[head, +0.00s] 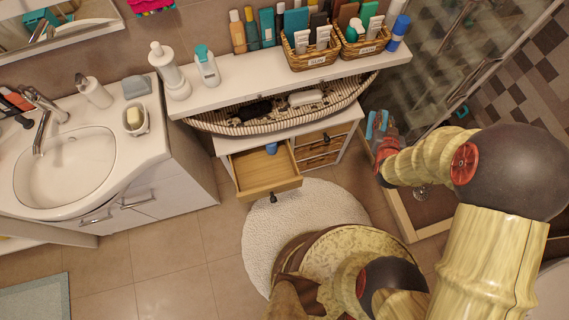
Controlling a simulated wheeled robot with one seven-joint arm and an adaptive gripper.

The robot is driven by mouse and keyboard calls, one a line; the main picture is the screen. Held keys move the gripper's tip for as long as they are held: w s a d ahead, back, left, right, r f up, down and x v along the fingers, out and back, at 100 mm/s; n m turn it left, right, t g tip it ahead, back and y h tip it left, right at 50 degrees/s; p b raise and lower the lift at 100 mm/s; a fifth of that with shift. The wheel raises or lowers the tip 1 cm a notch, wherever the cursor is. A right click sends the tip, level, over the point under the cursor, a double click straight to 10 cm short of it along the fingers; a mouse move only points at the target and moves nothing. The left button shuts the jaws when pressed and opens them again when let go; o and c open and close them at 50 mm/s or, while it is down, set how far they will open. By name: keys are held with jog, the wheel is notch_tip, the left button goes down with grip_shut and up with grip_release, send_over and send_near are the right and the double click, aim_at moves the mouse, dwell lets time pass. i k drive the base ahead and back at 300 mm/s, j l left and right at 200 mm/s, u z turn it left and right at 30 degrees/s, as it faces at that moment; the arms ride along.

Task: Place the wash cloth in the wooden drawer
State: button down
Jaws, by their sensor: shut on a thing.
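The wooden drawer (262,178) is pulled open under the white shelf, with a dark knob on its front. Its visible floor is bare wood, and a small blue thing (271,148) shows at its back edge. My gripper (377,134) is to the right of the drawer, beside the cabinet and well apart from the drawer. A folded grey thing (136,87) lies on the sink counter.
The white shelf (230,92) above the drawer holds bottles and two wicker baskets (310,54). A curved striped basket (270,116) sits below it. The glass shower enclosure (440,60) is close behind my gripper. A round white rug (290,212) lies before the drawer. The sink is at left.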

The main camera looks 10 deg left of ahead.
aim_at(266, 178)
jog(key=l+u, duration=0.4)
jog(key=l, duration=0.25)
jog(key=k+l+u, duration=0.1)
jog(key=l+u, duration=0.35)
jog(key=l, duration=0.15)
jog(key=i+u, duration=0.35)
jog(key=i, duration=0.15)
